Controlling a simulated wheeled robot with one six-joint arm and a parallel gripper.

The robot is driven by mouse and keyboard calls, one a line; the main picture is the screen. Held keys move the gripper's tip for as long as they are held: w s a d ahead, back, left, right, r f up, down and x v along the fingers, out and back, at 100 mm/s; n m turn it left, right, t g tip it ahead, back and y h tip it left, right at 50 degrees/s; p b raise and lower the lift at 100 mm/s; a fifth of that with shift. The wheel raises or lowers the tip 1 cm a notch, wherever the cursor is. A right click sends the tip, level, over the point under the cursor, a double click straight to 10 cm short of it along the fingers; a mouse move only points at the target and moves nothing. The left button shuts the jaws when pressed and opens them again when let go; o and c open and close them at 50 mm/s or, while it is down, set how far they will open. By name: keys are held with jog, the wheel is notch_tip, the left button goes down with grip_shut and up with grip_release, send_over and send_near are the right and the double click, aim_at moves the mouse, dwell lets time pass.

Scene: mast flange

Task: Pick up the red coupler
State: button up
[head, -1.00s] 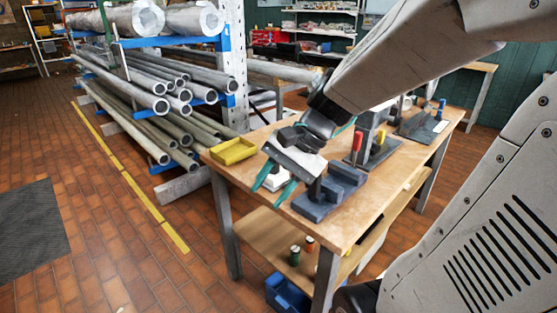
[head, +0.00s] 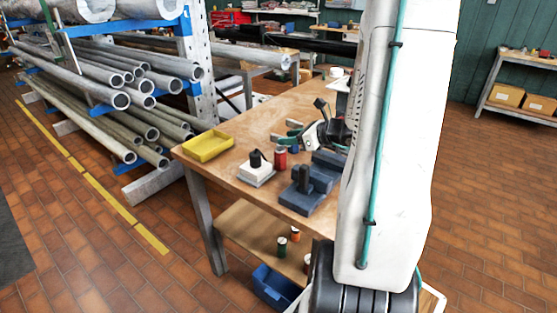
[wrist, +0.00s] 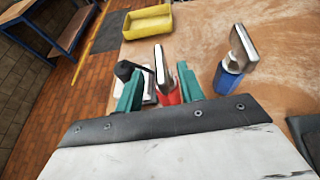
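The red coupler (head: 280,158) stands upright on the wooden workbench, beside a white block with a black knob (head: 257,170). In the wrist view the red coupler (wrist: 172,94) has a flat silvery top piece and shows between my two teal fingers. My gripper (head: 292,131) is open just behind and above it in the head view, fingers pointing left. In the wrist view my gripper (wrist: 158,82) has a clear gap between its fingers. Whether either finger touches the coupler cannot be told. Part of the coupler is hidden by my gripper in the wrist view.
A blue piece with a silvery top (wrist: 230,76) stands right of my fingers. A yellow tray (head: 208,146) sits at the bench's left corner. Dark grey blocks (head: 308,192) stand near the front edge. A pipe rack (head: 130,85) is left. My arm hides the bench's right side.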

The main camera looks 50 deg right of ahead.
aim_at(280, 136)
jog(key=x, duration=0.4)
jog(key=shift+w, duration=0.1)
grip_shut()
dwell(1.3)
